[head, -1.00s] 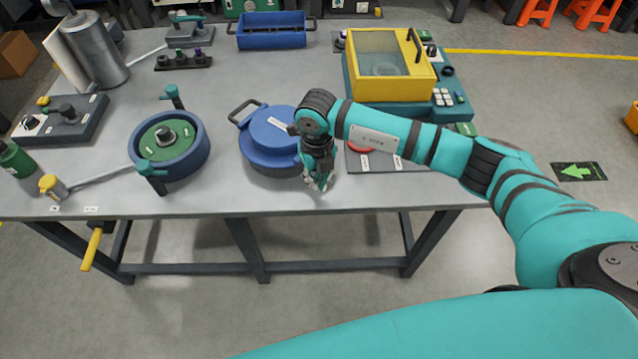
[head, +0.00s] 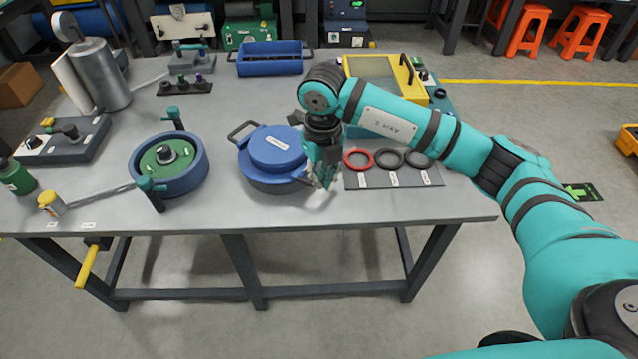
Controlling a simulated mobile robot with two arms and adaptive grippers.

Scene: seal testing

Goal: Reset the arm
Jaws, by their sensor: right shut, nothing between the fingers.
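My right arm reaches in from the right across the front of the table. My right gripper (head: 324,178) points down, shut and empty. It is just right of the blue lidded pot (head: 272,165), above the table, and overlaps the pot's right edge in the picture. I cannot tell if they touch. A red ring (head: 357,158) and two dark rings (head: 389,158) lie on a grey mat (head: 400,182) to the gripper's right. My left gripper is not in view.
A round blue fixture with a green centre (head: 155,178) stands left on the grey table (head: 225,205). Behind my arm is a yellow-lidded box (head: 385,72). A blue bin (head: 270,62) and metal cylinder (head: 102,75) stand at the back. The table's middle is clear.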

